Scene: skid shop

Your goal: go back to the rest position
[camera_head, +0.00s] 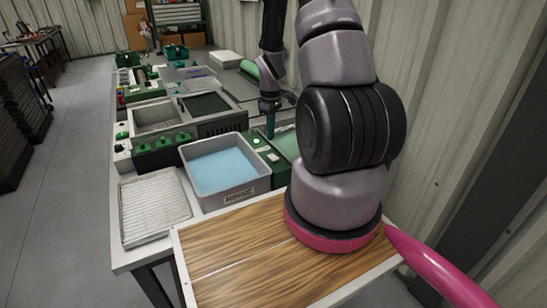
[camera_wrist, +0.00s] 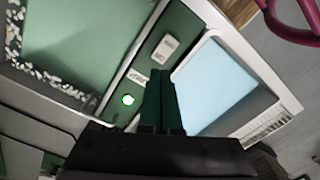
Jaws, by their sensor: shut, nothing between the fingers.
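My gripper (camera_wrist: 161,88) shows in the wrist camera as two dark green fingers pressed together, with nothing between them. It hangs above a green control panel with a lit round button (camera_wrist: 128,99), beside the rinse basin. In the head camera my arm reaches over the bench, and the green fingertips (camera_head: 270,128) show near the panel with the lit button (camera_head: 257,141). I cannot tell whether the fingertips touch the panel.
The grey rinse basin (camera_head: 246,191) holds blue liquid. A wire rack tray (camera_head: 153,207) lies left of it. A green tank with pebbles (camera_wrist: 48,82) is on the panel's other side. A wooden board (camera_head: 222,268) is in front. Corrugated wall stands right; the floor (camera_head: 62,165) at left is clear.

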